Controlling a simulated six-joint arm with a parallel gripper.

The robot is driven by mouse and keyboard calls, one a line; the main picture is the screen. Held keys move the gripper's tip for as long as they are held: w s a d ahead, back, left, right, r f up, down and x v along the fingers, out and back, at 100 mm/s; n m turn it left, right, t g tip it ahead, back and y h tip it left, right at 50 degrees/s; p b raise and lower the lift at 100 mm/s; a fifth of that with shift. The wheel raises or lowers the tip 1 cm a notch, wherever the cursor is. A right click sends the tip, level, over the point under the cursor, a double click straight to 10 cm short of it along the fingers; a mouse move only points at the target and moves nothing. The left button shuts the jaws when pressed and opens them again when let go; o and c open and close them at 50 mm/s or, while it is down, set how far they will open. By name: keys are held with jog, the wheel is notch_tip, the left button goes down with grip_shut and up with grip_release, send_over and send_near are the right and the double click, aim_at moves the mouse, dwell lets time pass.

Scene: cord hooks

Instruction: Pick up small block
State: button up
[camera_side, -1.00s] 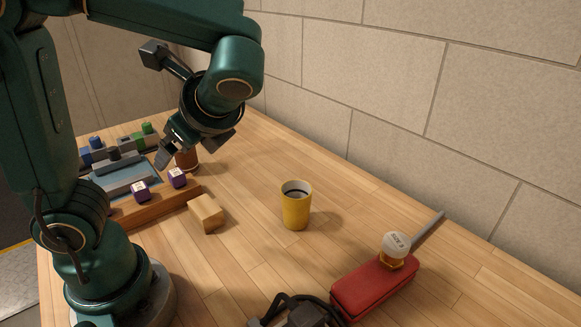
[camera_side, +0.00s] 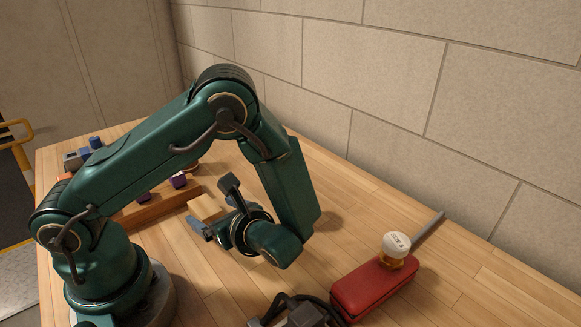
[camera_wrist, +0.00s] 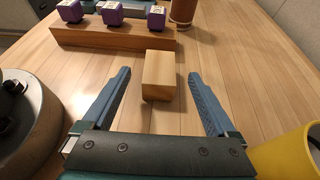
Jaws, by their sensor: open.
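The small block (camera_wrist: 159,76) is a plain light-wood block lying on the table, seen in the wrist view just beyond my fingertips and between their lines. In the side view the small block (camera_side: 206,207) shows partly, behind my gripper. My gripper (camera_wrist: 158,86) is open and empty, low over the table, with one finger to each side of the block's near end. In the side view my gripper (camera_side: 213,206) is beside the block, its far finger hard to make out. I cannot tell whether a finger touches the block.
A long wooden rail (camera_wrist: 112,41) with purple cubes (camera_wrist: 112,13) stands behind the block. A brown cup (camera_wrist: 183,10) is at the back. A yellow cup (camera_wrist: 288,153) is close on the right in the wrist view. A red case (camera_side: 372,288) lies at the front right.

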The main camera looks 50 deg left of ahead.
aim_at(210, 212)
jog(key=shift+a+f, duration=0.35)
jog(key=shift+f, duration=0.15)
jog(key=shift+x, duration=2.2)
jog(key=c, duration=1.5)
